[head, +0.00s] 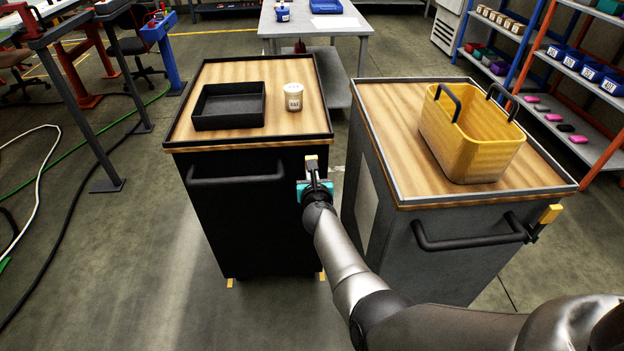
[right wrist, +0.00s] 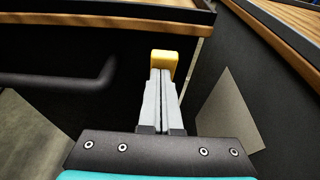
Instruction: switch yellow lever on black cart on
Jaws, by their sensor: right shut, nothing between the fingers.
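The black cart (head: 240,215) stands left of centre in the head view, with a wooden top. Its yellow lever (head: 311,162) is at the right end of the cart's front, beside the black handle (head: 237,180). My right gripper (head: 316,180) is at the lever, its fingers just below the yellow tip in the picture. In the right wrist view the fingers (right wrist: 164,78) are shut together and empty, pointing at the yellow lever tip (right wrist: 164,59). The fingers hide the rest of the lever, and I cannot tell whether they touch it. My left gripper is not in view.
A grey cart (head: 440,250) stands close on the right, with a yellow basket (head: 470,140) on top and its own yellow lever (head: 551,213). A black tray (head: 229,106) and a white jar (head: 294,97) sit on the black cart.

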